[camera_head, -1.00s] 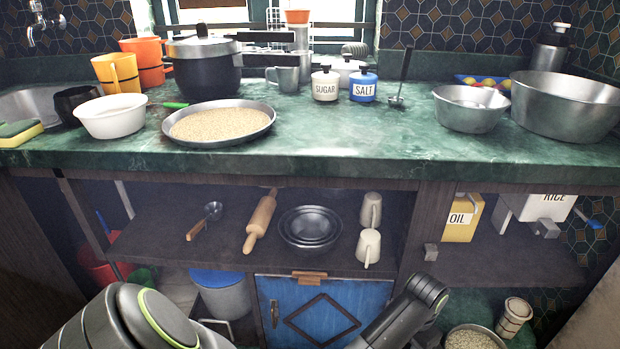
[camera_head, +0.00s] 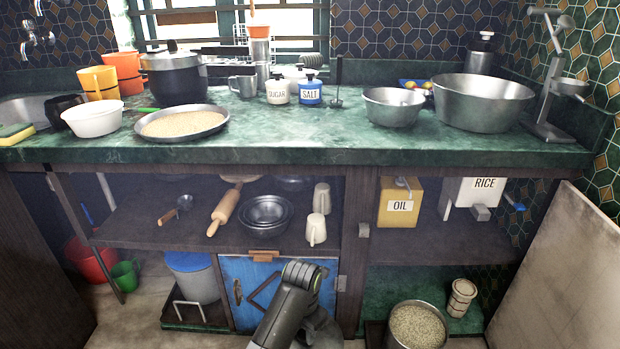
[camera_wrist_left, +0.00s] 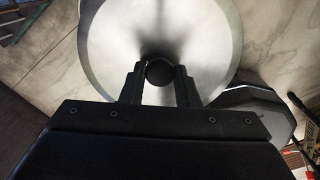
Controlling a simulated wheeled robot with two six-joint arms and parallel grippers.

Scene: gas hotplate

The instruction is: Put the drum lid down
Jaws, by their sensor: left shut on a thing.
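The drum lid (camera_wrist_left: 205,45) is a shiny round metal disc that fills the upper middle of the left wrist view. Its dark round knob (camera_wrist_left: 159,73) sits between the two fingers of my left gripper (camera_wrist_left: 160,84), which is shut on it. The floor shows beyond the lid's edge. In the head view the lid and the left gripper's fingertips cannot be made out. An open metal drum (camera_head: 389,327) full of grain stands at the lower right, below the shelf. My right gripper is not in view.
A wooden panel (camera_head: 560,275) stands at the right. A blue cupboard door (camera_head: 240,275) and a blue-lidded bin (camera_head: 195,285) are left of the drum. A ribbed beige container (camera_head: 461,297) stands close to the drum's right. Pale floor shows at lower left.

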